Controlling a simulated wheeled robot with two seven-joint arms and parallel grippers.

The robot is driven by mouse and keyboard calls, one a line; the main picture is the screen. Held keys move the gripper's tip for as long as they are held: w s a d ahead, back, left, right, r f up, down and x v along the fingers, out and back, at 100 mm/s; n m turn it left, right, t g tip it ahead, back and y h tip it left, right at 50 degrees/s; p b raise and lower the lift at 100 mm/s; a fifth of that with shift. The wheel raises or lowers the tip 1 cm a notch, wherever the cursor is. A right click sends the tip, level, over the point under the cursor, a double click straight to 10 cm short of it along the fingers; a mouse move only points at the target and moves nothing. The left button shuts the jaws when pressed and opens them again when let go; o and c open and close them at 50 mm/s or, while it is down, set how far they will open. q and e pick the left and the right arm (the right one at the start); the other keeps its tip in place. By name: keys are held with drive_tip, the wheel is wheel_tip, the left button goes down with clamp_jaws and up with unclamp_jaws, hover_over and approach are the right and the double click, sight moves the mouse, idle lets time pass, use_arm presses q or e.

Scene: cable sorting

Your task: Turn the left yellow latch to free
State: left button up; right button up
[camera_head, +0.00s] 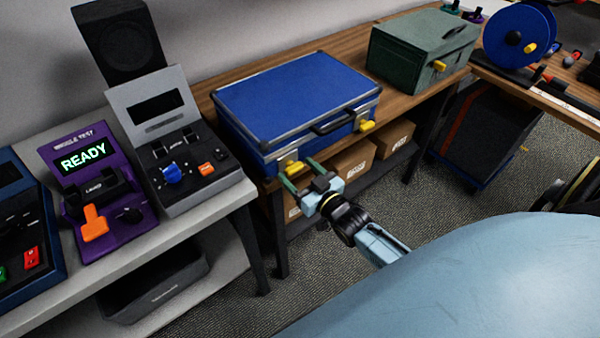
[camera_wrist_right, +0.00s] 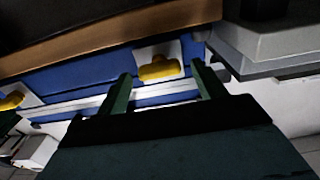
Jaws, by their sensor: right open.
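A blue case (camera_head: 290,95) with silver edges lies closed on the wooden bench. Its left yellow latch (camera_head: 294,168) is on the front face near the left corner, and its right yellow latch (camera_head: 366,126) is near the right corner. My right gripper (camera_head: 300,172) is open in front of the left latch. In the right wrist view the left latch (camera_wrist_right: 160,68) shows between the two green fingers (camera_wrist_right: 163,85), a little beyond their tips, lying roughly along the case edge. I cannot tell whether the fingers touch it. The right latch (camera_wrist_right: 12,101) shows at the left edge there. My left gripper is out of view.
A grey console (camera_head: 190,150) and a purple tester (camera_head: 105,200) reading READY stand on the grey table at the left. A green case (camera_head: 420,50) is on the bench at the right. Cardboard boxes (camera_head: 355,165) sit on the shelf below.

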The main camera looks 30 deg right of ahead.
drive_tip(key=c, duration=1)
drive_tip(key=shift+n, duration=0.4)
drive_tip(key=n+p, duration=0.1)
drive_tip(key=n, duration=0.1)
drive_tip(key=shift+n, duration=0.4)
drive_tip(key=n, duration=0.3)
drive_tip(key=shift+a+n+p, duration=0.1)
drive_tip(key=shift+n+p, duration=0.2)
drive_tip(key=n, duration=0.5)
drive_tip(key=shift+a+f, duration=0.1)
drive_tip(key=shift+f, duration=0.05)
drive_tip(key=n+b, duration=0.1)
drive_tip(key=n, duration=0.4)
drive_tip(key=shift+f+n+b, duration=0.1)
drive_tip(key=shift+n+b, duration=0.2)
drive_tip(key=shift+n, duration=0.1)
drive_tip(key=o, duration=1)
